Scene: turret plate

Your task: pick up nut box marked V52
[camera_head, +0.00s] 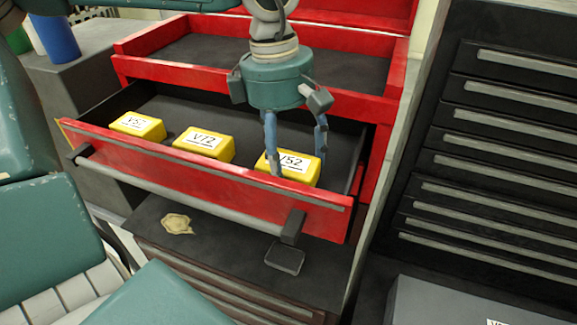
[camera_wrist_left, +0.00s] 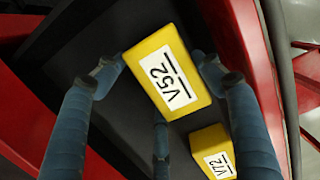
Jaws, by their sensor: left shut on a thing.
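The yellow nut box marked V52 (camera_head: 301,172) is at the right end of the open red drawer (camera_head: 215,184). My left gripper (camera_head: 296,157) reaches down from above, with its blue fingers on either side of this box, shut on it. In the left wrist view the V52 box (camera_wrist_left: 165,77) lies between the fingertips (camera_wrist_left: 158,62), its label facing the camera. I cannot tell whether the box touches the drawer floor. The box's lower part is hidden behind the drawer front. My right gripper is not in view.
A yellow box marked V72 (camera_head: 205,146) stands left of V52, and another yellow box (camera_head: 138,126), its label hard to read, stands farther left. The drawer's front wall and handle (camera_head: 190,195) are close before the boxes. A dark drawer cabinet (camera_head: 490,140) stands at the right.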

